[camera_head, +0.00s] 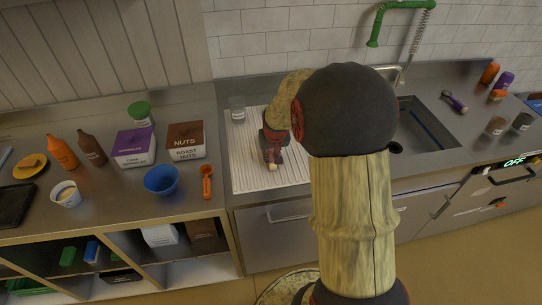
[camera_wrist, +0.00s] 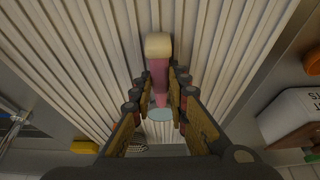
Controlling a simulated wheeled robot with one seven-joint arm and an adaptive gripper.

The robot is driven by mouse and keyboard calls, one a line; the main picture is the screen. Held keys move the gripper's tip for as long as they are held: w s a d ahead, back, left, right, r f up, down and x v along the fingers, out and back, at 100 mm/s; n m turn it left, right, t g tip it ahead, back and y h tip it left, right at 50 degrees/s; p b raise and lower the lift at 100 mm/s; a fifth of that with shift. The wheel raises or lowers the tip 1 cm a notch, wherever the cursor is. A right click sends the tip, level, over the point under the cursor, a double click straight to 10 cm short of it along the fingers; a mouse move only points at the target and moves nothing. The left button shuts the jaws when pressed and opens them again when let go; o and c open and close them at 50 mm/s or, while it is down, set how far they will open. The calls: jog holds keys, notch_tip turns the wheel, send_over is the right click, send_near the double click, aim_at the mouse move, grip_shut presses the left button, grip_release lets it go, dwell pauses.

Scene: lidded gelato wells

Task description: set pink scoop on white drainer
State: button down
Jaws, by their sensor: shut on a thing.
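The white drainer (camera_head: 290,177) is a ridged board on the counter left of the sink; its ridges fill much of the wrist view (camera_wrist: 95,45). My gripper (camera_head: 273,146) is low over the drainer's middle, pointing down. In the wrist view my gripper (camera_wrist: 158,88) is shut on the pink scoop (camera_wrist: 159,72), which lies between its fingers. The scoop has a cream end, a pink handle and a pale grey part nearer my palm. In the head view only a small pinkish end shows below my gripper. I cannot tell whether the scoop touches the ridges.
A clear glass (camera_head: 237,109) stands at the drainer's back left corner. An orange scoop (camera_head: 207,182), blue bowl (camera_head: 162,180) and nuts box (camera_head: 186,141) stand left of the drainer. The sink (camera_head: 425,128) is to the right. The drainer's front is clear.

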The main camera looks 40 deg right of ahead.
jog(key=shift+r, duration=0.1)
jog(key=shift+f, duration=0.2)
jog(key=c, duration=1.7)
grip_release()
jog(key=shift+c, duration=0.2)
jog(key=shift+r, duration=0.1)
